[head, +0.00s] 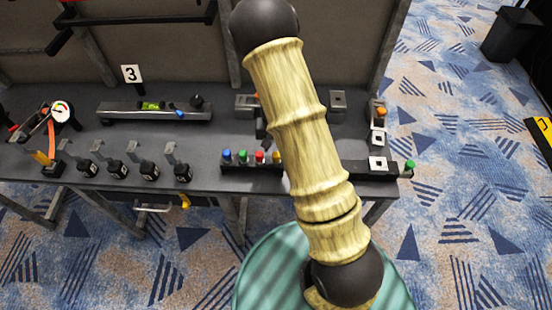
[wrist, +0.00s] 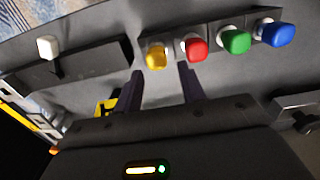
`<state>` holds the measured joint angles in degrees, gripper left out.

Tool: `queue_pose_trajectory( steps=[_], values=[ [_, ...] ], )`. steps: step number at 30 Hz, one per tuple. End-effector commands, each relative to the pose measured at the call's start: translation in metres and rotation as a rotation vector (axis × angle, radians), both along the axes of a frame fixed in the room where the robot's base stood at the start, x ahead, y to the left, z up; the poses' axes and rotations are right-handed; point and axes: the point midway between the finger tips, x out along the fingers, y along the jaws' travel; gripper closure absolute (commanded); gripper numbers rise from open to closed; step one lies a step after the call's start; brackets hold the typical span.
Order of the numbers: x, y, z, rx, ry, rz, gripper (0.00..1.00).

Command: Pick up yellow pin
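The yellow pin (wrist: 156,55) is at the end of a row, next to a red pin (wrist: 194,48), a green pin (wrist: 236,41) and a blue pin (wrist: 275,33). In the head view the yellow pin (head: 276,157) stands in the dark holder beside my arm, partly hidden by it. My gripper (wrist: 160,78) is open in the wrist view, with its two dark fingers apart and nothing between them. The yellow pin lies just beyond the gap between the fingertips. I cannot tell the height between fingers and pin.
In the wrist view a white block (wrist: 47,47) sits on a dark bar at left. White square pieces (head: 378,163) lie at right.

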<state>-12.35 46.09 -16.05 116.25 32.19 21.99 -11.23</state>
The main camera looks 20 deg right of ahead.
Motion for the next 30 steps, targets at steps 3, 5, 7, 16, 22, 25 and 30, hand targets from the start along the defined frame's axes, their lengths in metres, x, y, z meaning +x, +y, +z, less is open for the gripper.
queue_pose_trajectory(
  steps=[3,5,7,16,22,25,30],
  values=[
    [0.0,0.0,-0.005,-0.001,-0.002,0.0,0.6],
    [0.0,0.0,-0.005,-0.001,-0.002,0.0,0.6],
    [0.0,0.0,-0.004,-0.001,-0.002,0.0,0.6],
    [-0.004,-0.001,-0.018,0.0,0.002,-0.001,0.6],
    [-0.007,-0.002,-0.046,0.0,0.002,-0.001,0.6],
    [-0.006,-0.001,-0.054,0.0,0.0,-0.002,0.6],
    [-0.006,-0.001,-0.056,-0.001,-0.002,0.0,0.6]
  ],
)
